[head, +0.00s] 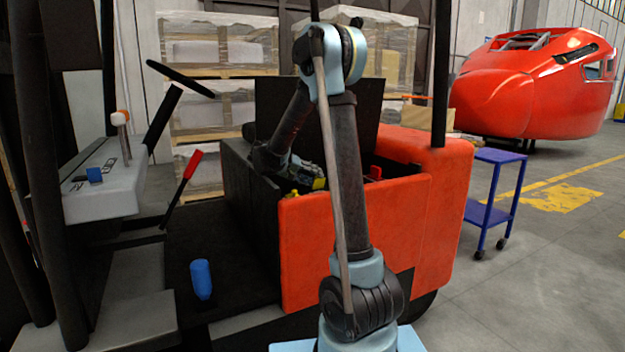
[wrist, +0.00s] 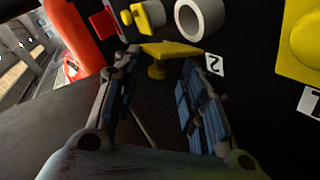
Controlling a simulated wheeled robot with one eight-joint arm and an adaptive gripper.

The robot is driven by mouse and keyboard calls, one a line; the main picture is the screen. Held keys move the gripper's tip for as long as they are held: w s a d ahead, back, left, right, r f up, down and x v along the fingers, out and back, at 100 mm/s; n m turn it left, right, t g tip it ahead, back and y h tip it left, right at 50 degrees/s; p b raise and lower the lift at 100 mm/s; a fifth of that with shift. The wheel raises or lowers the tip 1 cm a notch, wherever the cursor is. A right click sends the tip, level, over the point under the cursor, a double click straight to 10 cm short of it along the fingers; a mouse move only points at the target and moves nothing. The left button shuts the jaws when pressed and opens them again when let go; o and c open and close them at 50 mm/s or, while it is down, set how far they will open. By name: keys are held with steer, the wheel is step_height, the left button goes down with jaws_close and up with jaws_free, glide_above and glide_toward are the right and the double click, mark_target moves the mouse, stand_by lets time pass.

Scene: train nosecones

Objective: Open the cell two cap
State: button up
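In the wrist view, a yellow cap (wrist: 172,49) sits by a white label marked 2 (wrist: 214,64). It shows nearly edge-on, as a flat plate with a short round stub on its near side. A white ring (wrist: 200,17) is just beyond it. My gripper (wrist: 160,62) is open, with one finger on each side of the cap's stub. I cannot tell whether either finger touches it. In the head view my gripper (head: 312,178) reaches down into the open compartment of the orange vehicle (head: 350,235), and the cap cannot be made out there.
Another yellow cap (wrist: 306,40) lies at the right of the wrist view, by a partly cut-off label. A yellow-and-white fitting (wrist: 147,16) and a red piece (wrist: 104,24) are near the left finger.

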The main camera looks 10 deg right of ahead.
steer(key=shift+c, duration=0.5)
steer(key=c, duration=0.8)
steer(key=shift+o, duration=0.3)
steer(key=shift+o, duration=0.3)
steer(key=shift+a, duration=0.1)
steer(key=o, duration=0.8)
steer(key=shift+f, duration=0.1)
steer(key=shift+a, duration=0.1)
steer(key=v, duration=1.1)
steer(key=shift+s+a+r, duration=0.1)
steer(key=shift+a+r, duration=0.15)
steer(key=shift+a, duration=0.1)
